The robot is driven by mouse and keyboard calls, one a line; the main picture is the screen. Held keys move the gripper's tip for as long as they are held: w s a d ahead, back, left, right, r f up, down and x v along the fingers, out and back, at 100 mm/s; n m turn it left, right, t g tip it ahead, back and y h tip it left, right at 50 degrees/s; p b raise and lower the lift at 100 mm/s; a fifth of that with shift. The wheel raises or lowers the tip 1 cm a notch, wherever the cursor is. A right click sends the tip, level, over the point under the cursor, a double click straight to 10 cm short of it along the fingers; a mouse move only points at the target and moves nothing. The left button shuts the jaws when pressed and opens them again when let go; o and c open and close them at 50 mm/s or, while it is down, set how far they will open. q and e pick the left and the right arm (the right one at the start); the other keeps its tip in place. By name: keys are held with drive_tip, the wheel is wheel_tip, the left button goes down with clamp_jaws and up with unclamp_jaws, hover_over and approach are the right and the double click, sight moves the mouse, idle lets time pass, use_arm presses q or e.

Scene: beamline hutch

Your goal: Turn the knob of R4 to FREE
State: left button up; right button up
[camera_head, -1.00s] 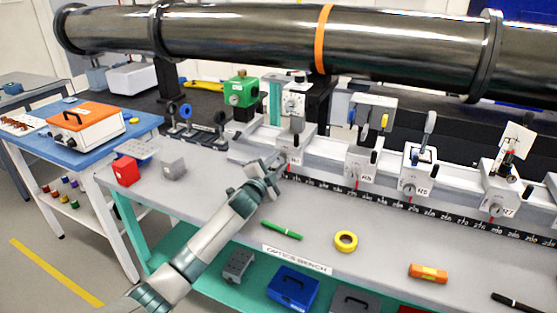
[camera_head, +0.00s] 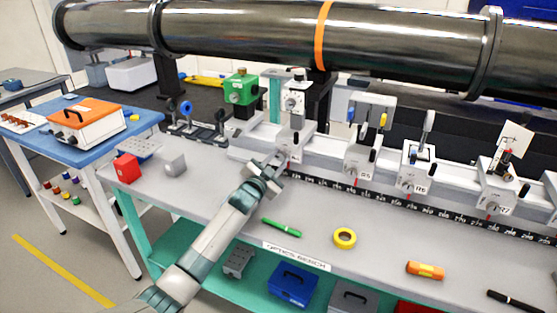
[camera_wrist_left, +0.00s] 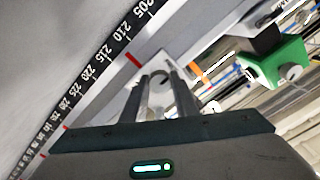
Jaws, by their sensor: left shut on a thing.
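The R4 carrier (camera_head: 291,138) is the light grey block on the rail, just left of the carrier marked R5. It bears a white optic mount (camera_head: 294,102). My left gripper (camera_head: 281,160) reaches its front face from the lower left. In the left wrist view the two fingers (camera_wrist_left: 162,95) are shut on the knob (camera_wrist_left: 160,88) of R4, on the carrier's front. The fingers cover much of the knob, so its pointer and the FREE mark cannot be read. My right gripper is not in view.
Carriers R5 (camera_head: 363,158), R6 (camera_head: 415,170) and R7 (camera_head: 500,187) stand to the right along the rail. The black scale (camera_head: 400,198) runs below them. A green pen (camera_head: 281,228) and yellow tape roll (camera_head: 344,238) lie on the bench. A dark pipe (camera_head: 240,35) spans above.

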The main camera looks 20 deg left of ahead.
use_arm(q)
drive_tip(key=shift+f, duration=0.1)
drive_tip(key=o, duration=1.1)
drive_tip(key=shift+c, duration=0.2)
drive_tip(key=shift+s, duration=0.2)
drive_tip(key=shift+s, duration=0.55)
drive_tip(key=s+b, duration=0.2)
drive_tip(key=s, duration=1.4)
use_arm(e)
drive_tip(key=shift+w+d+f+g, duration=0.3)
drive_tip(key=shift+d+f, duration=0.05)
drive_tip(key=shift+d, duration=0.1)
